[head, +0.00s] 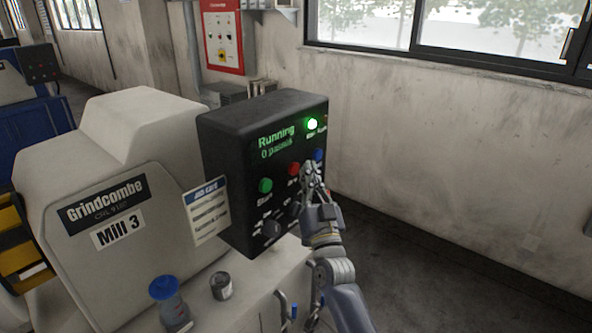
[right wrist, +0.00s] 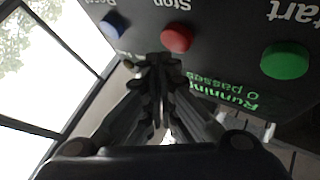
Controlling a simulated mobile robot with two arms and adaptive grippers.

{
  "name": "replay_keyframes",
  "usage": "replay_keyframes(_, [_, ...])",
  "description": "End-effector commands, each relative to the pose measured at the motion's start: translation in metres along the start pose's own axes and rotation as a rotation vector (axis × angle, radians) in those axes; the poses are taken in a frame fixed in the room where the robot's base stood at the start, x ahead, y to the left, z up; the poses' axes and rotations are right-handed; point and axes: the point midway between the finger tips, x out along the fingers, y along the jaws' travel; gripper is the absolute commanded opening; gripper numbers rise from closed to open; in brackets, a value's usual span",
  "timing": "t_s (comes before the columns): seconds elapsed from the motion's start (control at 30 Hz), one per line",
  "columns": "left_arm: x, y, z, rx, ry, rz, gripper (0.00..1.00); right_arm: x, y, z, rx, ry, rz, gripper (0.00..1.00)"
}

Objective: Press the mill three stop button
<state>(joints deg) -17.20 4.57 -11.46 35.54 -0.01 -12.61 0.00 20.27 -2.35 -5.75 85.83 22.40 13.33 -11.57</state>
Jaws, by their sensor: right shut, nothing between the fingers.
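The mill three control box (head: 222,150) is dark and stands beside the cream Mill 3 body (head: 150,215). Its display (head: 276,140) reads "Running" with "0 passes", and a green lamp (head: 312,124) is lit. The red stop button (head: 294,168) sits between the green start button (head: 265,185) and the blue button (head: 317,155). My right gripper (head: 311,168) is shut and empty, just right of the red button in the head view. In the right wrist view its fingertips (right wrist: 157,62) are near the red stop button (right wrist: 177,38); I cannot see contact. My left gripper is not in view.
Dark knobs (head: 272,229) sit low on the box. A blue-lidded jar (head: 167,290) and a small grey can (head: 221,286) stand on the ledge below. A red-framed panel (head: 223,40) hangs on the back wall. The floor at right (head: 450,265) is clear.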

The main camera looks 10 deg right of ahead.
Motion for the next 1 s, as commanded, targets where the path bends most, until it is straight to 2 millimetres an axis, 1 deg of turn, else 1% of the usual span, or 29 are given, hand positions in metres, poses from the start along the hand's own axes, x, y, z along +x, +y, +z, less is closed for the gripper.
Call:
replay_keyframes(0.23, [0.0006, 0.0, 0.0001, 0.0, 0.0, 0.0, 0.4, 0.0008, -0.0006, 0.0008, 0.0, 0.0, 0.0, 0.0])
replay_keyframes(0.5, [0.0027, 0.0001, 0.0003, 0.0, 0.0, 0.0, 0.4, 0.0061, -0.0044, 0.0041, 0.0, 0.0, 0.0, 0.0])
replay_keyframes(1.0, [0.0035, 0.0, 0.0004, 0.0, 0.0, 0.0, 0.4, 0.0073, -0.0053, 0.005, 0.0, 0.0, 0.0, 0.0])
